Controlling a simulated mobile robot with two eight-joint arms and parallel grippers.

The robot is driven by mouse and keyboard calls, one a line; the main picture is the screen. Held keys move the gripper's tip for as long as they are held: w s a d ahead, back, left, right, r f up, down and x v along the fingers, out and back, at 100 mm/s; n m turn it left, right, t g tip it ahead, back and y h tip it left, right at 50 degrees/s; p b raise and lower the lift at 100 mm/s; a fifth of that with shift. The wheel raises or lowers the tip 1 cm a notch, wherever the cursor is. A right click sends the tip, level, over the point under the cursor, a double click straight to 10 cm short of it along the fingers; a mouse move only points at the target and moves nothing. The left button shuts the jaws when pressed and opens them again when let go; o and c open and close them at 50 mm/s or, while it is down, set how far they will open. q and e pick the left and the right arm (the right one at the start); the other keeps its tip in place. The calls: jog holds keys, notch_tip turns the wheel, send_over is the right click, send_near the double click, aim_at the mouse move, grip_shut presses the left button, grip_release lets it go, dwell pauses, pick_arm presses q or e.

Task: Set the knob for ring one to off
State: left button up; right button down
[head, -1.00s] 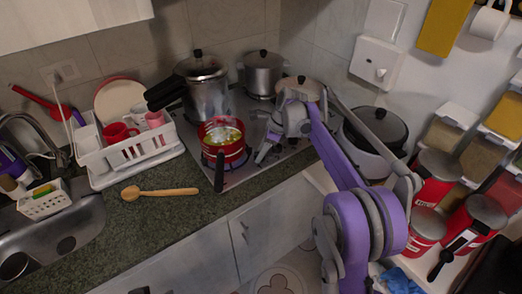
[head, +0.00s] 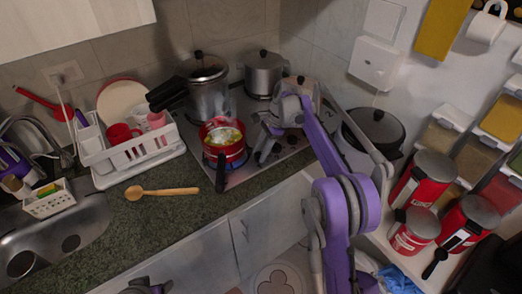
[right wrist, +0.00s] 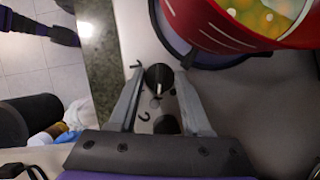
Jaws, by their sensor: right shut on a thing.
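The stovetop (head: 240,177) is a steel hob beside the counter. A row of dark knobs (head: 275,150) lies on its right side, partly hidden by my gripper. My right gripper (head: 262,150) reaches down there from the right. In the right wrist view, one dark knob (right wrist: 159,77) with a pale pointer line is between the fingertips of my right gripper (right wrist: 160,74), which is shut on it. A second dark knob (right wrist: 167,124) sits nearer the palm. I cannot read any ring labels. Part of my left arm shows at the bottom edge; its jaws cannot be made out.
A red pot (head: 223,158) with food stands on the front of the hob, close to my right gripper. A pressure cooker (head: 208,95) and a steel pot (head: 264,75) stand behind. A wooden spoon (head: 165,192) lies on the counter. Red canisters (head: 424,178) stand at right.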

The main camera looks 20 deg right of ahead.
dwell(0.3)
jog(key=shift+c, duration=1.8)
grip_release()
jog(key=shift+r, duration=0.1)
jog(key=p+v, duration=0.1)
jog(key=v, duration=0.9)
jog(key=shift+d+r, duration=0.25)
